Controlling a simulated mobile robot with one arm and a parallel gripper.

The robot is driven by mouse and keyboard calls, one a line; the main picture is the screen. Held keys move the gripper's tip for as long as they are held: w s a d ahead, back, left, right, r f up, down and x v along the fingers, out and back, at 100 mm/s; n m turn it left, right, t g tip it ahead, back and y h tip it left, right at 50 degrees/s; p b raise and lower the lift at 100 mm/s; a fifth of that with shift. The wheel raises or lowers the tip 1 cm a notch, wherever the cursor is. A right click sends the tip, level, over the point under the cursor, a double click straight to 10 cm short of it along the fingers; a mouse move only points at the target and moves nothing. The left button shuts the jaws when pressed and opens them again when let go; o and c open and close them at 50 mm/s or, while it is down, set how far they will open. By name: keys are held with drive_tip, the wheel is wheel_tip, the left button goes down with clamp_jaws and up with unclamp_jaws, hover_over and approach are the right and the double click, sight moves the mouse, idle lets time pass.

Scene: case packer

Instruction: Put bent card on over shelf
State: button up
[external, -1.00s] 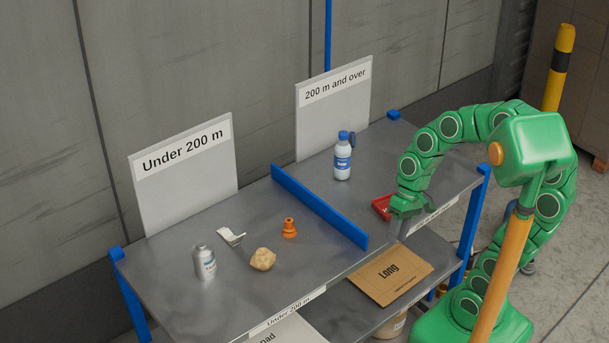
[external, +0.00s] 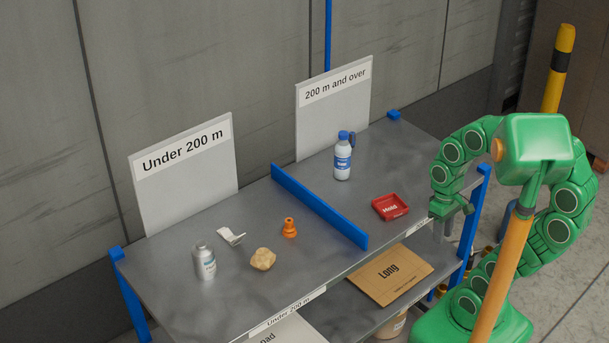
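The bent card (external: 231,236), a small white folded piece, lies on the left part of the grey shelf top, under the "Under 200 m" sign. The over shelf (external: 320,180) is the part of the top right of the blue divider, by the "200 m and over" sign. My gripper (external: 450,208) is at the right front edge of the over shelf, right of the red tray and far from the card. Whether its fingers are open is too small to tell. I see nothing hanging from it.
A red tray (external: 390,206) and a white bottle with a blue cap (external: 343,157) stand on the over side. The raised blue divider (external: 318,207) separates the halves. A silver can (external: 204,262), a tan lump (external: 263,259) and an orange suction cup (external: 289,228) are near the card.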

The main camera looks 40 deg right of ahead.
sight(236, 240)
drive_tip(key=w+a+r+m+y, duration=0.2)
drive_tip(key=w+a+y, duration=0.3)
drive_tip(key=w+a, duration=0.65)
drive_tip(key=w+a+r+m+y, duration=0.25)
drive_tip(key=w+a+y, duration=0.4)
drive_tip(key=a, duration=0.75)
drive_tip(key=w+a+f+m+t, duration=0.1)
drive_tip(key=w+a+m, duration=0.1)
drive_tip(key=w, duration=0.4)
drive_tip(key=w+a+f+m+t+y, duration=0.1)
drive_tip(key=w+a+f+m+t, duration=0.1)
drive_tip(key=w+m, duration=0.2)
drive_tip(key=w+a+f+m+t, duration=0.1)
drive_tip(key=w+a+f+m, duration=0.1)
drive_tip(key=w+m, duration=0.2)
drive_tip(key=shift+w+a+f+t+y, duration=0.1)
drive_tip(key=shift+w+a+t+y, duration=0.1)
drive_tip(key=shift+w, duration=0.75)
drive_tip(key=shift+w+a+f+t+y, duration=0.1)
drive_tip(key=shift+w+a+t, duration=0.1)
drive_tip(key=shift+w, duration=0.75)
drive_tip(key=shift+x, duration=6)
clamp_jaws()
